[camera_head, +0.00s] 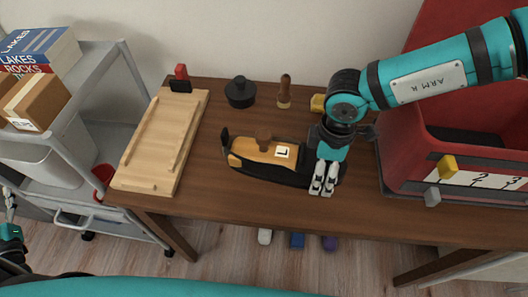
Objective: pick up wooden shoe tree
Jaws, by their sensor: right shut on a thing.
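The wooden shoe tree (248,149) is tan with a brown knob and a white tag marked "L". It lies lengthwise in a black shoe-shaped body (270,177) over the middle of the table. My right gripper (323,190) comes down at the right end of it, fingers close together and shut on it. The gripper hides the grasped part, and I cannot tell whether the piece is off the table. My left gripper (9,205) is partly in view at the left edge, far from the table objects; its jaws are too small to read.
A wooden board with rails (165,135) lies on the table's left. A black knobbed object (240,92) and a wooden-handled tool (284,92) stand at the back. A red bin (405,160) blocks the right. A grey cart (120,75) stands left. The table front is clear.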

